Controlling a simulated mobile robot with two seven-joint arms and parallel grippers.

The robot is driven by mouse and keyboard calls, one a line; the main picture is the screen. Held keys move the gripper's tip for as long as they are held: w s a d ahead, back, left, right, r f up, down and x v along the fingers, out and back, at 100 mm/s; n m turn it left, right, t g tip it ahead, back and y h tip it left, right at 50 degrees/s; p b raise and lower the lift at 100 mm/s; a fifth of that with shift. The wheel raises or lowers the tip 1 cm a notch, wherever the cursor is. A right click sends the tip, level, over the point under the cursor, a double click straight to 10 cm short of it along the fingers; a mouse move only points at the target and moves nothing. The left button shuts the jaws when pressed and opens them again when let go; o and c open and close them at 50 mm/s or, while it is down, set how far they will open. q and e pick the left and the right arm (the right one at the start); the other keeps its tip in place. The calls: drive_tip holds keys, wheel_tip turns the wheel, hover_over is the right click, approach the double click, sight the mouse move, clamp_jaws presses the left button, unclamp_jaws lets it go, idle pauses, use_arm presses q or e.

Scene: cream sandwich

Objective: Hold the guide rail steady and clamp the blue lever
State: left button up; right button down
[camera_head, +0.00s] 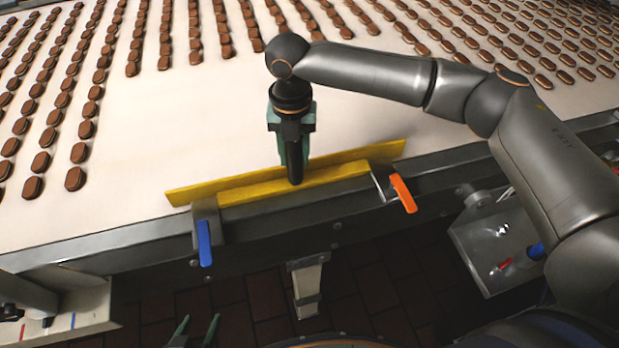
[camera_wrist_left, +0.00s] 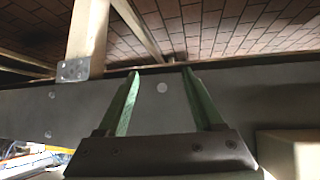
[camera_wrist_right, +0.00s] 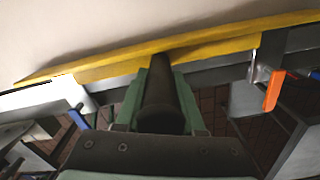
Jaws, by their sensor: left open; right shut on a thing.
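The yellow guide rail (camera_head: 250,187) lies along the near edge of the conveyor, slightly angled; it also shows in the right wrist view (camera_wrist_right: 105,69). My right gripper (camera_head: 295,178) is over the rail's middle, shut on a dark upright handle (camera_wrist_right: 160,98) at the rail. The blue lever (camera_head: 205,243) hangs down from the left bracket, and shows left of my right gripper in its wrist view (camera_wrist_right: 78,119). My left gripper (camera_head: 197,325) is open and empty, low at the bottom of the head view, below and apart from the blue lever. The left wrist view shows no lever.
An orange lever (camera_head: 403,192) is on the right bracket, angled down. Rows of brown cream sandwiches (camera_head: 75,178) lie on the pale belt (camera_head: 150,130). A conveyor leg (camera_head: 307,287) stands below the edge. A metal box (camera_head: 500,240) is at right.

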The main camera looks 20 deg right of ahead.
idle(0.5)
use_arm(q)
drive_tip(key=c, duration=0.5)
drive_tip(key=shift+w+d+r, duration=0.15)
drive_tip(key=shift+w+d, duration=0.05)
drive_tip(key=shift+c, duration=0.6)
drive_tip(key=w+d+r+h, duration=0.1)
drive_tip(key=d+r, duration=0.1)
drive_tip(key=d, duration=0.1)
drive_tip(key=w+d+r+g+h, duration=0.1)
drive_tip(key=d+r+h, duration=0.1)
drive_tip(key=d, duration=0.1)
drive_tip(key=w+d+r+g+h, duration=0.1)
drive_tip(key=w+d+r, duration=0.1)
drive_tip(key=d+r, duration=0.1)
drive_tip(key=shift+d+m, duration=0.15)
drive_tip(key=shift+m, duration=0.15)
clamp_jaws()
drive_tip(key=d+r+m+g+h, duration=0.2)
drive_tip(key=d+r+h, duration=0.1)
drive_tip(key=d+r, duration=0.5)
wheel_tip(320, 180, up, 13)
drive_tip(key=m+g+y, duration=0.5)
drive_tip(key=m, duration=0.8)
hover_over(206, 246)
drive_tip(key=s+d, duration=0.2)
drive_tip(key=x, duration=1)
drive_tip(key=shift+y, duration=0.3)
drive_tip(key=shift+w+a, duration=0.1)
drive_tip(key=shift+a, duration=2)
